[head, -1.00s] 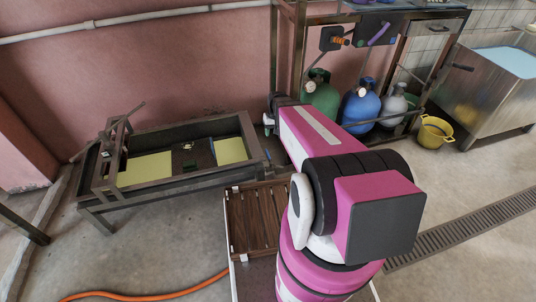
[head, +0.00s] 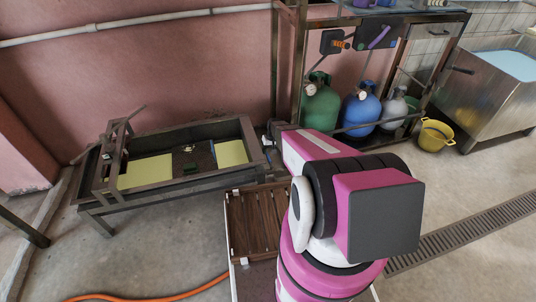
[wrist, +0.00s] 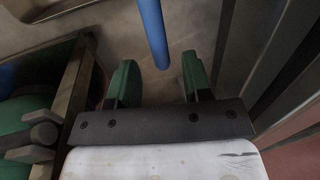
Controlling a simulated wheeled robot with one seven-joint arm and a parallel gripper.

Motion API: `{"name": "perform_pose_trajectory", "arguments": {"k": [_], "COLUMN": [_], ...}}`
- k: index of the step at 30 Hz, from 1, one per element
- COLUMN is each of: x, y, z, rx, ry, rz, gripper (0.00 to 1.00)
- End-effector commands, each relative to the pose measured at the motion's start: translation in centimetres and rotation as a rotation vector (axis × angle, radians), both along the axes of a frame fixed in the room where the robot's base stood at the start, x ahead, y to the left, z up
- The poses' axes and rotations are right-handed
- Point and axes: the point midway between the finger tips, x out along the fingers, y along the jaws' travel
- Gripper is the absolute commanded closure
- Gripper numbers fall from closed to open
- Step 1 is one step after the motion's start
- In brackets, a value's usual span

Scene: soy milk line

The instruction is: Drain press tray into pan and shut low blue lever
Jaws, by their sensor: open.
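My gripper (wrist: 160,80) is open, with two dark green fingers spread apart in the wrist view. A blue rod (wrist: 152,28), perhaps the low blue lever, comes down from the top edge and ends between the fingertips. I see no contact with either finger; its depth is unclear. I cannot pick out the pan for sure.
A green bottle (head: 320,105), a blue bottle (head: 361,108) and a grey one (head: 392,107) stand under the rack at the back. A yellow bucket (head: 434,136) and a steel tank (head: 490,105) are to the right. An orange hose (head: 150,295) crosses the floor.

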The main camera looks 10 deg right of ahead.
Motion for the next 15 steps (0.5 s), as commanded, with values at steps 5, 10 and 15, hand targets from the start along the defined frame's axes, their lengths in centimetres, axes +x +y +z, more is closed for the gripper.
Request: {"name": "perform_pose_trajectory", "arguments": {"k": [5, 10, 15], "x": [0.1, 0.0, 0.0], "y": [0.4, 0.5, 0.5], "z": [-1.9, -2.5, -2.5], "rx": [0.000, 0.000, 0.000], "ry": [0.000, 0.000, -0.001], "rz": [0.000, -0.001, 0.000], "gripper": [0.55, 0.55, 0.55]}}
